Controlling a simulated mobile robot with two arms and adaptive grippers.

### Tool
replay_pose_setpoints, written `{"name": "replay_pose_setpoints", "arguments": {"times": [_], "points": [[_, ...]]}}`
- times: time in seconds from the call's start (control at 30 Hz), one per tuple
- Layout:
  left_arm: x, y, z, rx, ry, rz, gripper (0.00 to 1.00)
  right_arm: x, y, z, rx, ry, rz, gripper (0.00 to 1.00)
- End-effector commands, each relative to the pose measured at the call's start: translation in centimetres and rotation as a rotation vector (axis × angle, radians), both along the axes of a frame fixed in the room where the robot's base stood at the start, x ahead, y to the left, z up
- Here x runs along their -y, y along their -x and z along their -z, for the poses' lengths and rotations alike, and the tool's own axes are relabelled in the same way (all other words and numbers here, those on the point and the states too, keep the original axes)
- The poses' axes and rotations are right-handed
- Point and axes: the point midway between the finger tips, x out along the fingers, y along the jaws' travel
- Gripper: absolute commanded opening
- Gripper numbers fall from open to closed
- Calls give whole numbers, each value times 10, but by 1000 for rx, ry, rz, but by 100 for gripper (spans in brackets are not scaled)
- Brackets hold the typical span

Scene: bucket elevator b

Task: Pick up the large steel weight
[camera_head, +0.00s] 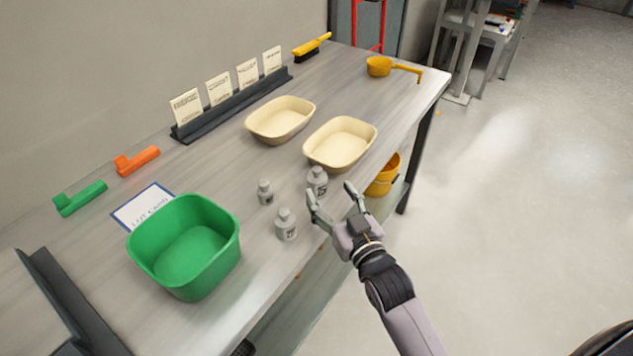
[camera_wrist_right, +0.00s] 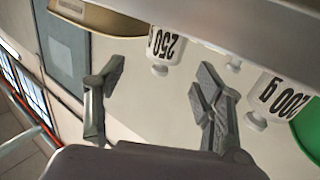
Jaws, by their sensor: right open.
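Three grey steel weights with knobs stand upright on the bench: a small one (camera_head: 265,192), one at the front edge (camera_head: 286,225) and one farther right (camera_head: 317,180). The front one looks about as large as the right one or slightly larger. In the right wrist view, upside-down labels show on the right weight (camera_wrist_right: 165,45), which seems to read 250 g, and on the front weight (camera_wrist_right: 279,95), whose first digit is unclear. My right gripper (camera_head: 331,192) is open and empty beside the right weight, at the bench edge. The wrist view shows its fingers apart (camera_wrist_right: 160,80). My left gripper is out of view.
A green bin (camera_head: 150,262) stands left of the weights, by a lot card (camera_head: 143,207). Two cream trays (camera_head: 262,134) (camera_head: 325,162) lie behind. A card rack (camera_head: 235,102), brush (camera_head: 312,46) and yellow scoop (camera_head: 380,67) are farther back. A yellow bucket (camera_head: 385,176) sits below the bench top.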

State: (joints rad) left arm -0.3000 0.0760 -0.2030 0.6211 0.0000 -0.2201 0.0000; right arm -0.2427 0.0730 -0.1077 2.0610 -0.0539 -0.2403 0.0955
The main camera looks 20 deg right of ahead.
Motion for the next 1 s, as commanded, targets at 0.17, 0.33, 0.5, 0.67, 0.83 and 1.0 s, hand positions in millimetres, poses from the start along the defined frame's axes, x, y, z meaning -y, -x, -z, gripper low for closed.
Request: {"name": "replay_pose_setpoints", "arguments": {"times": [0.17, 0.33, 0.5, 0.67, 0.83, 1.0], "points": [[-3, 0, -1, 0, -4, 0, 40, -2, -17, 0, -1, 0, 0, 63], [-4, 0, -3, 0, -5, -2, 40, -6, -32, 1, 0, 0, 0, 63], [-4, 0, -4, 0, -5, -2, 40, -11, -57, 3, 0, 0, 0, 63], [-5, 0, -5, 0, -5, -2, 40, -13, -69, 3, -1, 0, 0, 63], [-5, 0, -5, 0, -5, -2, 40, -13, -69, 4, -1, 0, 0, 63], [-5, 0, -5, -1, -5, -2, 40, -13, -69, 4, -1, 0, 0, 55]]}}
